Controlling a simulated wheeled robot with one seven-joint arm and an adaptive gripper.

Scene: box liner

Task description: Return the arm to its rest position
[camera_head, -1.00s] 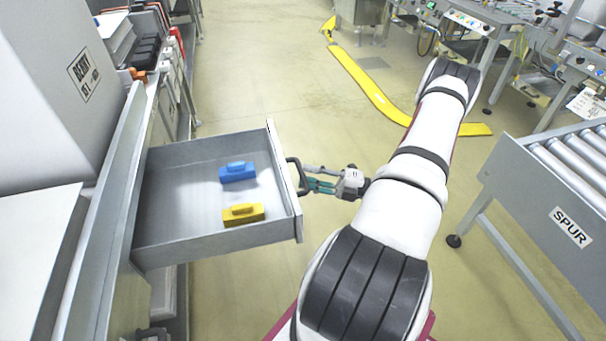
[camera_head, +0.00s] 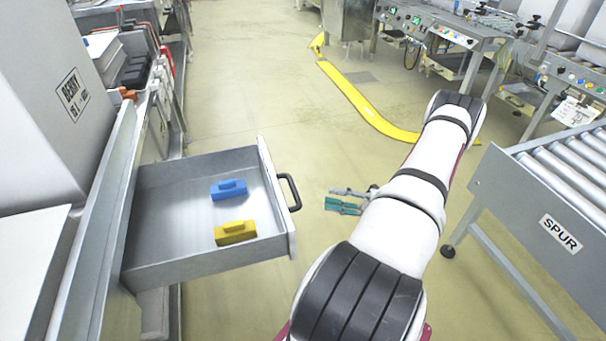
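My arm (camera_head: 405,215) reaches forward from the bottom of the view and bends at a far elbow. My gripper (camera_head: 340,200) shows left of the arm, with grey and teal fingers pointing left. A gap shows between the fingers, and nothing is seen in them. The gripper is to the right of the drawer handle (camera_head: 291,192), apart from it. The arm hides part of the gripper's base.
A grey drawer (camera_head: 205,266) stands pulled out at left, holding a blue block (camera_head: 229,189) and a yellow block (camera_head: 236,232). A roller conveyor (camera_head: 535,205) labelled SPUR stands at right. Open floor (camera_head: 270,90) lies ahead, with a yellow floor strip (camera_head: 355,97).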

